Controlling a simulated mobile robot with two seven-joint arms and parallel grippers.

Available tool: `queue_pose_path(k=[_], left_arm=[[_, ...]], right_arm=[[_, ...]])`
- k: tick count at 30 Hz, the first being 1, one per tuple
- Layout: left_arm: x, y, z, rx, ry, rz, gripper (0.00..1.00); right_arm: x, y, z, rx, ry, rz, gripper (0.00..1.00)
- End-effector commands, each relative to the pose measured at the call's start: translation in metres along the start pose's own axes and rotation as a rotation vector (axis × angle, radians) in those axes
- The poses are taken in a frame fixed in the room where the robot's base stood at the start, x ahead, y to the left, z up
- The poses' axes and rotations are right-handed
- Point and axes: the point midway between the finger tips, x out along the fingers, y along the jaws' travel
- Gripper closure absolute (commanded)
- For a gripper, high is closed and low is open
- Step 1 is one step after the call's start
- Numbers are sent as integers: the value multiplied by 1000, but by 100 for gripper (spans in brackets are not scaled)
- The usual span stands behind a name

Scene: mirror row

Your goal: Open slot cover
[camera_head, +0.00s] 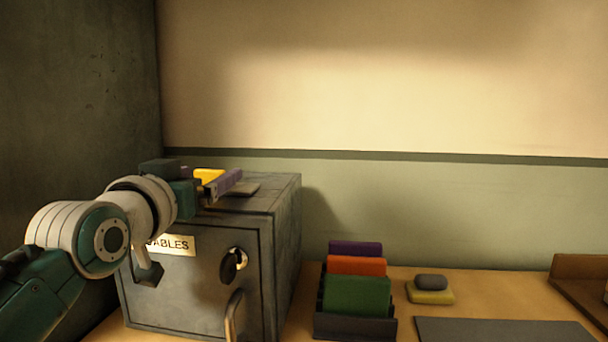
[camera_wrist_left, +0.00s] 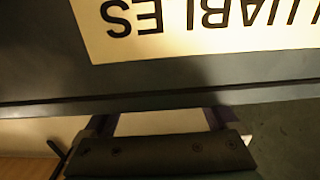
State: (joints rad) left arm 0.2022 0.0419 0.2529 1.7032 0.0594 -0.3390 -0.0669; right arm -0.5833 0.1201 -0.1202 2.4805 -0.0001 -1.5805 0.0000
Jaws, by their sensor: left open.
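A grey metal safe (camera_head: 190,285) stands at the left of the counter. Its front has a label (camera_head: 175,245) ending in "ABLES", a round dark lock (camera_head: 234,264) and a curved handle (camera_head: 234,318). A flat dark plate (camera_head: 244,189), possibly the slot cover, shows on the safe's top. My left gripper (camera_head: 219,180) is open above the top, just left of this plate. A yellow piece (camera_head: 208,175) shows by its fingers; I cannot tell what it belongs to. The left wrist view shows the label (camera_wrist_left: 200,30) upside down and the gripper's fingers apart (camera_wrist_left: 160,120).
A dark rack (camera_head: 355,327) right of the safe holds purple, orange and green slabs. Beyond it are a grey piece on a yellow one (camera_head: 430,296), a dark mat (camera_head: 500,330) and a brown wooden tray (camera_head: 575,290). The wall rises behind the safe.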

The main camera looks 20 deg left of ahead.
Motion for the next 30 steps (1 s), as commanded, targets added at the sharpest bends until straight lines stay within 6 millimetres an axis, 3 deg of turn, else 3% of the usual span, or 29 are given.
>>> queue_pose_path(k=[8, 30], left_arm=[[2, 0, 0, 0, 0, 0, 7], [1, 0, 0, 0, 0, 0, 91]], right_arm=[[0, 0, -1, 0, 3, 0, 50], [0, 0, -2, 0, 4, 1, 50]])
